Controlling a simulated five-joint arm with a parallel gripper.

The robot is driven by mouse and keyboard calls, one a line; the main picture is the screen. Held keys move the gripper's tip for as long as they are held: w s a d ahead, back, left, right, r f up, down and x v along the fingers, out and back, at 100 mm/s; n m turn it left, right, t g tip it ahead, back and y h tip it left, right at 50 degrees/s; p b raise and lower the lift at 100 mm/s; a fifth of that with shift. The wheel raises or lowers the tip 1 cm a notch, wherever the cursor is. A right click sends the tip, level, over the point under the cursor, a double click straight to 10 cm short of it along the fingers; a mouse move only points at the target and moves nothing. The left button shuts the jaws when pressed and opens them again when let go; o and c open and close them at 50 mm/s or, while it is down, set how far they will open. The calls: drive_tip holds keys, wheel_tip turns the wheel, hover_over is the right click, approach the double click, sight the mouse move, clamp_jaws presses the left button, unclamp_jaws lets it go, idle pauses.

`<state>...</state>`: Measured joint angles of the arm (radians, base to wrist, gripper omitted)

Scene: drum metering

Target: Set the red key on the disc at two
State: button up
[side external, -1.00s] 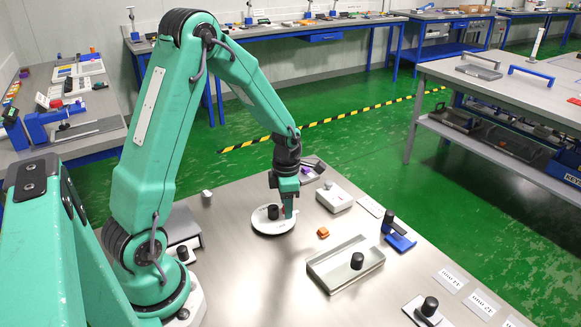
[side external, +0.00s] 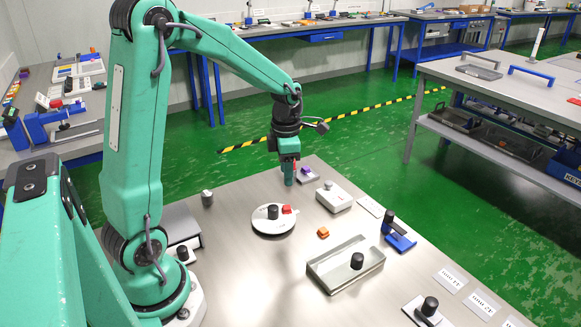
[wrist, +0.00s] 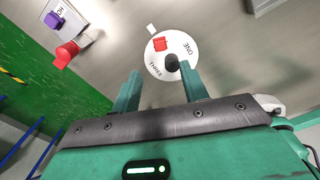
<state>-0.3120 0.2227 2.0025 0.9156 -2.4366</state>
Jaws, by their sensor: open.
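The red key (side external: 287,209) lies on the white disc (side external: 262,224), beside its black knob (side external: 272,212). In the wrist view the red key (wrist: 160,43) is on the disc face near the edge, above the knob (wrist: 171,61). The words ONE (wrist: 187,47) and THREE (wrist: 155,69) show on the disc (wrist: 182,77); no other word is readable. My gripper (side external: 289,178) is raised beyond the disc and apart from the key. In the wrist view its fingers (wrist: 160,68) are spread, with nothing held between them.
Another red object (wrist: 66,54) stands near the bench edge beside a purple block (wrist: 54,19). An orange block (side external: 323,232), a grey tray (side external: 322,277) and a white box with a knob (side external: 334,200) stand right of the disc. Bare bench lies in front of it.

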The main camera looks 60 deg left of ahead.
drive_tip(key=shift+r, duration=0.8)
drive_tip(key=s+d+r+m+t, duration=0.2)
drive_tip(key=s+d+r+m, duration=0.3)
drive_tip(key=m, duration=1)
drive_tip(key=s+d+r+m+t, duration=0.3)
drive_tip(key=s+d+r+m, duration=0.2)
drive_tip(key=m, duration=1.1)
drive_tip(key=s+d, duration=0.2)
drive_tip(key=s, duration=0.2)
drive_tip(key=shift+s+r+t, duration=0.15)
drive_tip(key=shift+s+t, duration=0.15)
drive_tip(key=shift+s, duration=0.1)
drive_tip(key=shift+o, duration=0.5)
